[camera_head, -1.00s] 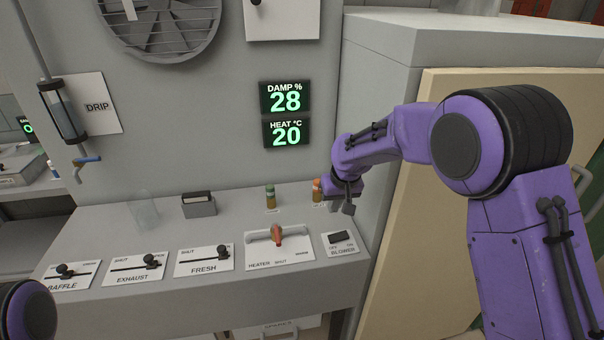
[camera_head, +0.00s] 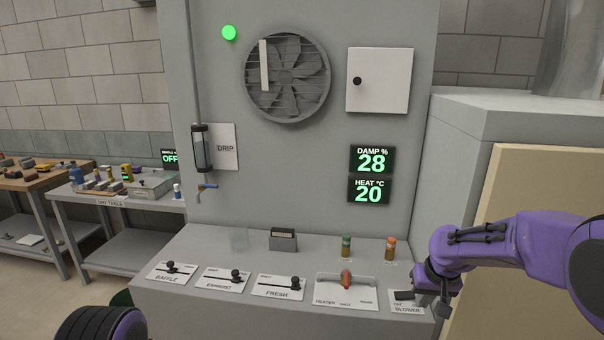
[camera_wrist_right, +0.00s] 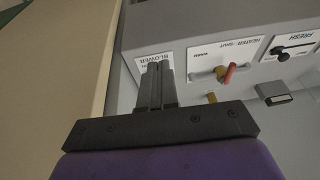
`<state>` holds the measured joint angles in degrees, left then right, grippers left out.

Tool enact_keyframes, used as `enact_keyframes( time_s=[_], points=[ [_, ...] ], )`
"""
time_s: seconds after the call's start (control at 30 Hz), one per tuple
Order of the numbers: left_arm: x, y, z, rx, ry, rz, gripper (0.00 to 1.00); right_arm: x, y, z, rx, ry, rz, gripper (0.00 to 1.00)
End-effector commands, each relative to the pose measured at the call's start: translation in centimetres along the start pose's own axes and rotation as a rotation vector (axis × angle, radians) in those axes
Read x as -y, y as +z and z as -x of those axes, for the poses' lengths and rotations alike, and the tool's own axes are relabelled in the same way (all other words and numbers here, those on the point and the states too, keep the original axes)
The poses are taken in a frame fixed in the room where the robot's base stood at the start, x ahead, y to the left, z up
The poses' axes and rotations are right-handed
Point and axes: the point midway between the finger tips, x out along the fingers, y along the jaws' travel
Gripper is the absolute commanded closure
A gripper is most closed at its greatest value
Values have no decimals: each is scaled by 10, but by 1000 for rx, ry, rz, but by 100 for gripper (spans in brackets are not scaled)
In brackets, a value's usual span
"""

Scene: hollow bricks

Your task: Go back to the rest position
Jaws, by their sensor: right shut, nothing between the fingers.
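My right gripper (camera_head: 443,302) is at the right end of the grey console, in front of the blower panel (camera_head: 409,302), partly covering it. It also shows in the right wrist view (camera_wrist_right: 157,82), where its two fingers are together with nothing between them. The blower panel lies just beyond the fingertips there. I cannot tell whether they touch anything. A black and purple part of my left arm shows at the bottom left of the head view; its gripper is out of view.
The console carries the baffle (camera_head: 170,269), exhaust (camera_head: 226,280) and fresh (camera_head: 279,286) sliders and the red-handled heater lever (camera_head: 346,281). Displays read damp 28 (camera_head: 372,160) and heat 20 (camera_head: 370,191). A beige panel (camera_head: 540,185) stands right.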

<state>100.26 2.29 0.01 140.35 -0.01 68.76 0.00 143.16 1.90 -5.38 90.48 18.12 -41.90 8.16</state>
Motion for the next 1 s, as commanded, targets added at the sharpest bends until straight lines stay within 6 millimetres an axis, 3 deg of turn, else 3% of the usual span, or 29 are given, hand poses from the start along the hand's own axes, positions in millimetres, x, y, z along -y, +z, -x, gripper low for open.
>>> enact_keyframes(
  time_s=[0.47,0.67,0.77,0.87,1.0],
  points=[
    [0,0,0,0,0,0,50,-6,-30,-8,-270,-13,-131,100],
    [0,3,-6,0,0,0,50,-12,-12,-44,-400,-5,-220,100],
    [-1,6,-15,0,0,0,50,-20,22,-83,-451,14,-277,100],
    [-2,12,-30,0,0,0,50,-34,87,-137,-484,53,-344,100],
    [-4,21,-50,0,0,0,50,-55,201,-194,-472,126,-409,100]
  ],
)
